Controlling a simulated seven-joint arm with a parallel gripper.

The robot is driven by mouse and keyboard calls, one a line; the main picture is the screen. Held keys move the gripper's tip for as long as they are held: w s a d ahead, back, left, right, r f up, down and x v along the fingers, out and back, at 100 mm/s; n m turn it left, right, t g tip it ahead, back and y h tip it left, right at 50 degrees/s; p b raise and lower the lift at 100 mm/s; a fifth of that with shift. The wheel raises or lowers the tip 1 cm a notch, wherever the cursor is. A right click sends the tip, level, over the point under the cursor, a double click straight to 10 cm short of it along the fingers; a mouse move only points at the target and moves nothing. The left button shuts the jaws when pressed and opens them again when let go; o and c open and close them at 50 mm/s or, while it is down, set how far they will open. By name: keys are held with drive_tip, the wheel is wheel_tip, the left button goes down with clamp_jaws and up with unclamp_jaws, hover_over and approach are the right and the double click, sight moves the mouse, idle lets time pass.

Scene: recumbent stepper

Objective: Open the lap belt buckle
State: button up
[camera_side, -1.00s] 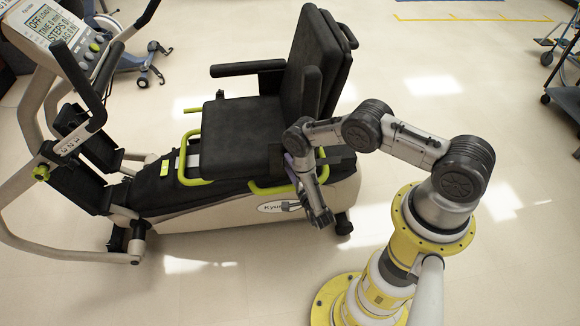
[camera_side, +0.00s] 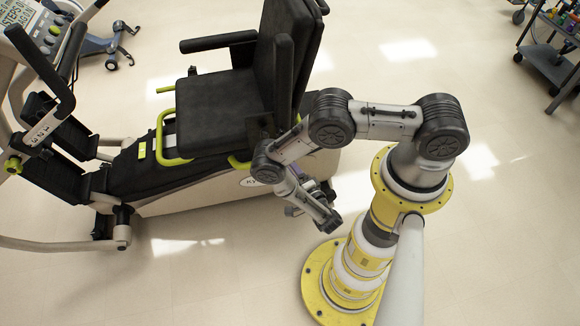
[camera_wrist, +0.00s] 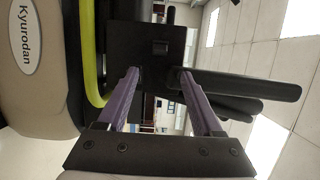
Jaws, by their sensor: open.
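My gripper (camera_wrist: 158,76) is open in the wrist view, its two purple fingers apart with nothing between them. Beyond the fingertips is a black panel on the seat (camera_side: 215,108). It carries a small dark square piece (camera_wrist: 160,47), which may be the belt buckle, but I cannot tell. The fingertips appear near the panel's lower edge; contact cannot be judged. In the side view my wrist is beside the near side of the seat, and the fingers are hard to make out. No lap belt strap is clearly visible in either view.
The yellow-green seat rail (camera_wrist: 90,60) and the beige stepper body (camera_wrist: 35,100) lie left of my fingers in the wrist view. A black armrest (camera_wrist: 240,85) extends to the right. The floor (camera_side: 450,270) is clear near my base. A dark cart (camera_side: 550,60) stands at the back right.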

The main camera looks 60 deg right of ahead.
drive_tip(key=shift+s+a, duration=0.2)
drive_tip(key=shift+s, duration=0.15)
